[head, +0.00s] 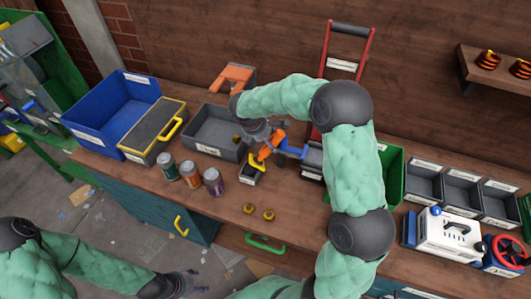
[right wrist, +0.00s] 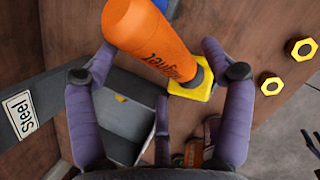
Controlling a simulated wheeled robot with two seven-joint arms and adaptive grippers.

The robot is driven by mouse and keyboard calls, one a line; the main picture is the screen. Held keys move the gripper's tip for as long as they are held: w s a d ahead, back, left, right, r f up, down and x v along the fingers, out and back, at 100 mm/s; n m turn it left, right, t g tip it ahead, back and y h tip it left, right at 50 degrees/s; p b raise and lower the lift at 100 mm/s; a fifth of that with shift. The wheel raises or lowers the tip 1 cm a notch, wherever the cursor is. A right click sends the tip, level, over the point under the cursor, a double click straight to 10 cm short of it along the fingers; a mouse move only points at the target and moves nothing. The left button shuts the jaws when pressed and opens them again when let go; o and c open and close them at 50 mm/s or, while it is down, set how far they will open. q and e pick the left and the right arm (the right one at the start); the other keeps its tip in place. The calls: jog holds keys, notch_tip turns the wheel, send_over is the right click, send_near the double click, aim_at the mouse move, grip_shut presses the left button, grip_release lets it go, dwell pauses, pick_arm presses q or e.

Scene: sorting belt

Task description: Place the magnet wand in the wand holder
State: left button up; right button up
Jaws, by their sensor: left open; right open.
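The orange magnet wand (head: 268,147) shows below my right gripper (head: 260,133) in the head view. In the right wrist view the wand (right wrist: 140,30) slants between the open fingers of my right gripper (right wrist: 158,50), with its lettering facing the camera. A yellow hexagonal piece (right wrist: 192,92) is at its dark lower end. A blue piece (head: 290,149) is beside the wand; I cannot tell whether it is the wand holder. My left gripper (head: 183,285) is open and empty at the lower left, well away from the wand.
A grey bin labelled Steel (right wrist: 42,100) is beside the right gripper. A small labelled box (head: 252,174) is below the wand.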

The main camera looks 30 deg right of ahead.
jog(key=b+x, duration=0.1)
jog(key=x, duration=0.3)
jog(key=shift+a, duration=0.15)
jog(key=shift+f, duration=0.3)
dwell(0.3)
grip_shut()
dwell(0.4)
